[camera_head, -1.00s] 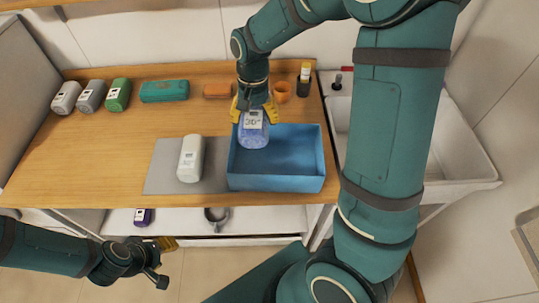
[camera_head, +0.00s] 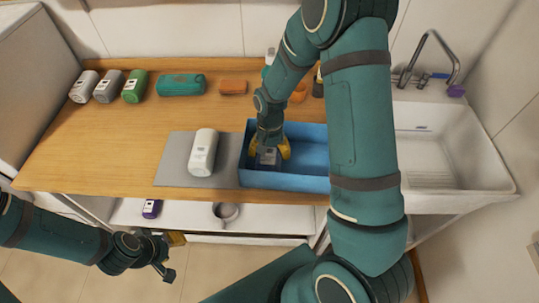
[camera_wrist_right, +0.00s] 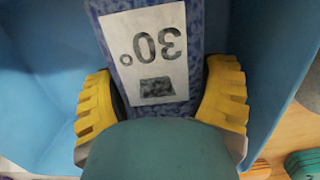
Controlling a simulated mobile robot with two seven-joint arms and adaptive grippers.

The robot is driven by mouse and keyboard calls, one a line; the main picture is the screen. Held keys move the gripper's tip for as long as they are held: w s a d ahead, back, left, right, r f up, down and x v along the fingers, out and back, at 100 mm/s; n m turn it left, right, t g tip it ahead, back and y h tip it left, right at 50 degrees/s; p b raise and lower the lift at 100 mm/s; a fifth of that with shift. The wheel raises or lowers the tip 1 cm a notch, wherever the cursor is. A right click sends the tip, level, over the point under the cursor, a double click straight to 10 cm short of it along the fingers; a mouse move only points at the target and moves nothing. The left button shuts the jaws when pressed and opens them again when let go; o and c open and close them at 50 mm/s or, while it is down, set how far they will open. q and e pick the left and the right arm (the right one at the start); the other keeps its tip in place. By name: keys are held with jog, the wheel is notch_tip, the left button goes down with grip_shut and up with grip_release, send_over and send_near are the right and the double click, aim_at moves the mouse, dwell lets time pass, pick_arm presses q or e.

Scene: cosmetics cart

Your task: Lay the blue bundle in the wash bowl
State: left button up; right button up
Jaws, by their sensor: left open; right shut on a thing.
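The blue bundle (camera_head: 267,159), speckled with a white "30°" label, is inside the blue wash bowl (camera_head: 306,184), near its left end. My right gripper (camera_head: 270,151) is shut on it from above. In the right wrist view the bundle (camera_wrist_right: 204,30) sits between the yellow fingers (camera_wrist_right: 160,105), with the bowl walls (camera_wrist_right: 275,50) around it. I cannot tell whether it touches the bowl's floor. My left gripper (camera_head: 172,254) is open and empty, in front of the cart and low at the left.
A white bundle (camera_head: 203,152) lies on a grey mat (camera_head: 174,157) left of the bowl. A sink (camera_head: 440,150) stands right. The wooden top (camera_head: 120,130) is clear at left.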

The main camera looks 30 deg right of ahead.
jog(key=shift+f, duration=0.8)
jog(key=o, duration=0.9)
jog(key=shift+f, duration=0.1)
jog(key=shift+r, duration=0.2)
jog(key=r, duration=0.8)
jog(key=w+r, duration=0.1)
jog(key=r, duration=0.3)
jog(key=shift+w+d+p, duration=0.1)
jog(key=shift+d+p, duration=0.3)
